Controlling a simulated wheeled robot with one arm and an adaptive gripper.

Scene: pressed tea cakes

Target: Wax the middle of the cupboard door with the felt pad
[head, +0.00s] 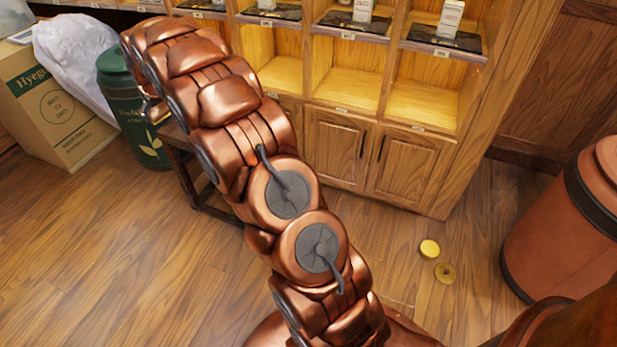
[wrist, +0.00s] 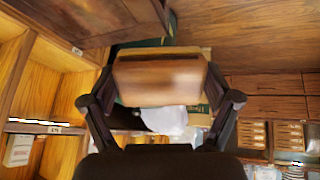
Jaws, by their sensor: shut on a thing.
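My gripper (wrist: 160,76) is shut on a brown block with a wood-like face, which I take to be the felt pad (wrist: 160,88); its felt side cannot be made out. In the head view the gripper and pad are out of sight, and my copper arm reaches up to the left. Two wooden cupboard doors with dark handles, a left one (head: 338,150) and a right one (head: 408,165), stand closed below the shelves; my arm covers part of the cupboard further left. In the wrist view a wood panel (wrist: 75,20), probably a cupboard door, lies above left of the pad, apart from it in the picture.
An open yellow tin (head: 429,249) and a brass-coloured lid (head: 445,273) lie on the floor. A dark green canister (head: 135,110), a carton (head: 50,105) and a white bag (head: 80,50) stand at the left. A large reddish drum (head: 570,220) is at the right.

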